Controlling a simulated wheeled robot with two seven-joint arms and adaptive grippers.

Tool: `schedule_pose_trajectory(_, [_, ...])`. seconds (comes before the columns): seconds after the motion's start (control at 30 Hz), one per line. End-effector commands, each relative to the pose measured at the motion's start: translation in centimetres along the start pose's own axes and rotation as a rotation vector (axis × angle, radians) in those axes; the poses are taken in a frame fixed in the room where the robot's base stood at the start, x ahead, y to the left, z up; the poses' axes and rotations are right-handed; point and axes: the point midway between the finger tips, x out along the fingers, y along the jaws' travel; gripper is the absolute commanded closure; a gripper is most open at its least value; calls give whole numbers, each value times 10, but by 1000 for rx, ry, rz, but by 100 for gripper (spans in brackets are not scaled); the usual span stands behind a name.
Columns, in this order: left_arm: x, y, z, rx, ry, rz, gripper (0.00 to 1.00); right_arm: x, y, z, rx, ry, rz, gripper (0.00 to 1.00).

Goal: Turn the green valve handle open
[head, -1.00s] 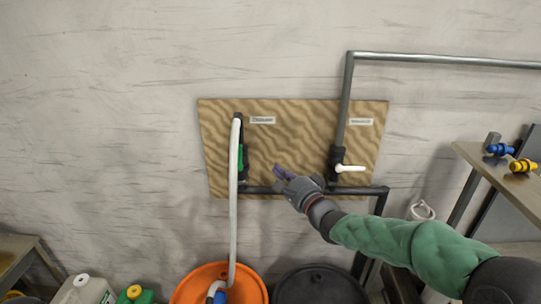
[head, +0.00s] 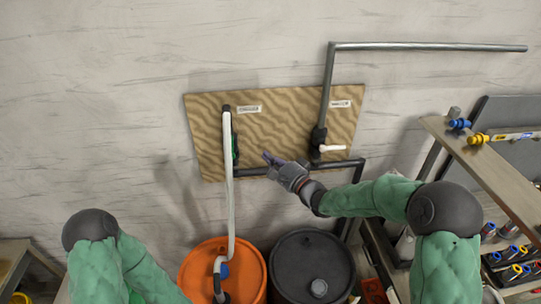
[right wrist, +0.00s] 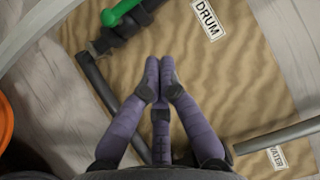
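The green valve handle (head: 236,148) is on the left pipe of a wooden wall panel (head: 285,108), partly hidden by a pale hose. It also shows at the top of the right wrist view (right wrist: 121,10), beside a "DRUM" label. My right gripper (head: 267,158) is to the right of the handle and a little lower, apart from it. In the right wrist view its purple fingers (right wrist: 159,72) are together at the tips with nothing between them. My left arm shows at the lower left of the head view, but its gripper is out of view.
A white handle (head: 332,148) is on the right pipe, near a "WATER" label (right wrist: 277,157). The pale hose (head: 229,200) runs down to an orange drum (head: 189,279). A black drum (head: 344,262) stands beside it. A shelf (head: 485,175) is at the right.

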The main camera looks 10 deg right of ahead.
Motion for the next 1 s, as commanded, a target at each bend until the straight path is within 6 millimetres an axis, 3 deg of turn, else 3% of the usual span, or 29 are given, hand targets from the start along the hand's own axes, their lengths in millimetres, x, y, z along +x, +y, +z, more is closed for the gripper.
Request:
schedule_pose_trajectory(0.4, [-12, 4, 0, 0, 1, 0, 28, 73, -1, 1, 0, -1, 1, 100])
schedule_pose_trajectory(0.5, [-15, 5, 0, 0, 1, 0, 28, 84, -2, 12, 1, -2, 0, 100])
schedule_pose_trajectory(0.7, [-18, 6, 0, 0, 1, 0, 28, 97, -2, 25, 1, 0, 0, 100])
schedule_pose_trajectory(1.0, [-18, 7, 0, 0, 1, 0, 28, 100, -1, 28, 0, 1, 0, 100])
